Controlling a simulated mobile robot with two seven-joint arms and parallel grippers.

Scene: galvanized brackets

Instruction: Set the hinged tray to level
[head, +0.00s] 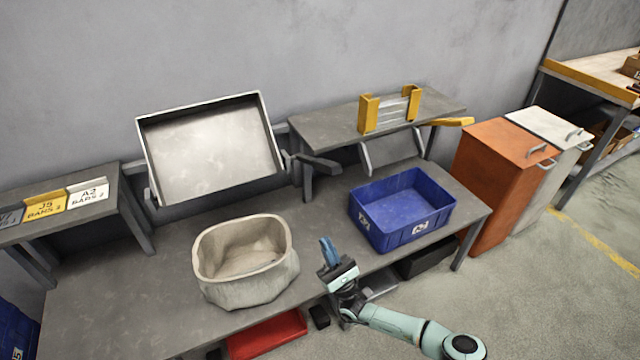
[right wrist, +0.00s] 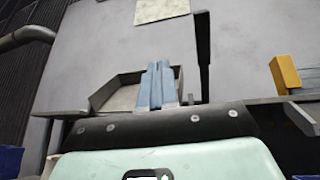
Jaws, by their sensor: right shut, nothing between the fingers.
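The hinged tray (head: 208,150) is a shallow grey metal tray with a pale rim at the back of the workbench. It is steeply tilted, its open face towards me, and looks empty. A dark lever (head: 318,164) sticks out at its lower right side. My right gripper (head: 327,243) has blue fingers and is shut and empty, above the bench's front edge, right of the sack and well short of the tray. In the right wrist view its fingers (right wrist: 157,82) stand together in front of a grey tray-like shape (right wrist: 115,92). My left gripper is not in view.
A beige open sack (head: 250,285) stands on the bench in front of the tray. A blue crate (head: 415,232) stands at the right. A raised shelf (head: 330,121) behind it carries a yellow-ended holder (head: 368,114). Bare bench lies between sack and crate.

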